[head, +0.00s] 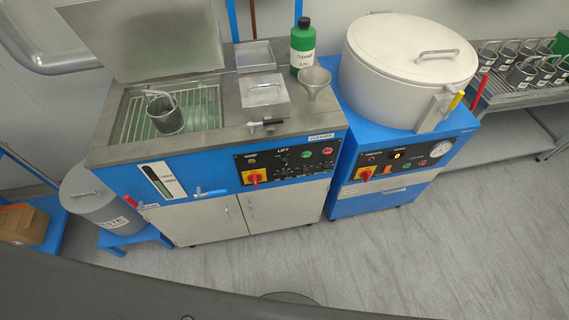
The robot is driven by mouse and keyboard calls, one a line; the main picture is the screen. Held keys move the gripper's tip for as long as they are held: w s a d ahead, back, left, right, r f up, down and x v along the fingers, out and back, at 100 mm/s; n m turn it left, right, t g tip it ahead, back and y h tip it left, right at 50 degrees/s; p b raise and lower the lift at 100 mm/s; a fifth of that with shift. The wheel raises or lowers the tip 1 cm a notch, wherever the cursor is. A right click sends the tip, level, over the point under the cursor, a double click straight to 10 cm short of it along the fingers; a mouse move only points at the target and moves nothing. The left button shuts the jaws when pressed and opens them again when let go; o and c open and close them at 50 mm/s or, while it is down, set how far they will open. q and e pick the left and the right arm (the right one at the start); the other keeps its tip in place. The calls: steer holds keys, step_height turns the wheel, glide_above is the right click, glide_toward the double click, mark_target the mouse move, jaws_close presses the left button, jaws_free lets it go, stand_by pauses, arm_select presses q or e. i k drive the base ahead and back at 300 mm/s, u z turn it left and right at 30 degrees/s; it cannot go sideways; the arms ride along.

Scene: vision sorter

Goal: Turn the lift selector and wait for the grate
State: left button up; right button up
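The blue cleaner cabinet (210,187) stands left of centre in the head view. Its black control panel (285,166) carries a LIFT label, small dark knobs, green and red buttons and a red-on-yellow rotary switch (254,178). The lift selector's own position is too small to read. The wire grate (205,106) shows in the open tank, near its top. A grey metal basket with a handle (166,116) stands on it. The tank lid (140,40) is raised. Neither of my grippers is in view.
A green bottle (303,50), a funnel (315,84) and metal trays (264,92) stand on the cabinet top. A round lidded vessel (405,65) is on the right. Several baskets (520,75) sit on a far-right rack. A grey bin (100,205) stands left. The front floor is clear.

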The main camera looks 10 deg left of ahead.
mark_target(283, 161)
steer(key=u, duration=0.85)
steer(key=k, duration=1.05)
steer(key=z, duration=1.4)
steer(key=i, duration=0.55)
steer(key=z, duration=0.05)
